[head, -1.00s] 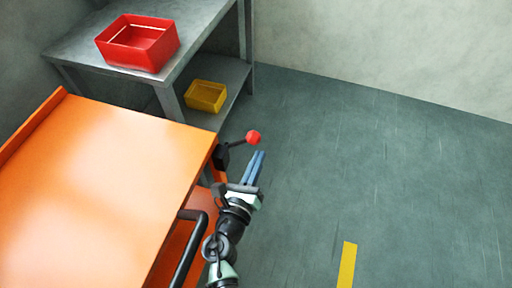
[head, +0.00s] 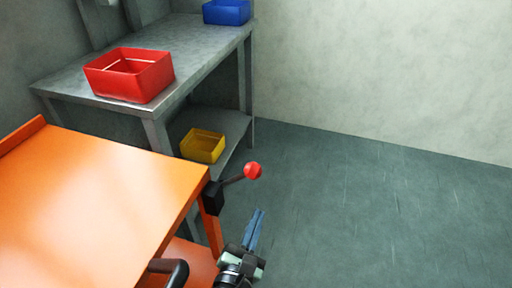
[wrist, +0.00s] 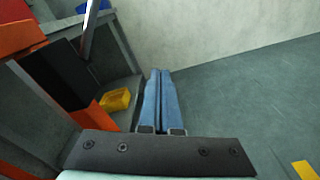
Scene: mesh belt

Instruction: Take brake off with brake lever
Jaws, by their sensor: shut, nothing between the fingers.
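The brake lever (head: 234,180) is a dark rod with a red ball knob (head: 253,170). It sticks out to the right from a black block (head: 212,198) at the corner of the orange cart (head: 95,195). My gripper (head: 258,213) is below the knob in the head view, with its blue fingers together and empty, apart from the lever. In the wrist view the closed fingers (wrist: 159,72) point ahead, and a large black block (wrist: 62,72) with a grey rod rising from it (wrist: 88,28) is to their left. The knob is out of the wrist view.
A grey workbench (head: 185,62) stands behind the cart, bearing a red bin (head: 130,83) and a blue bin (head: 226,14). A yellow bin (head: 203,148) sits on its lower shelf. The cart's black handle (head: 170,266) is left of my gripper.

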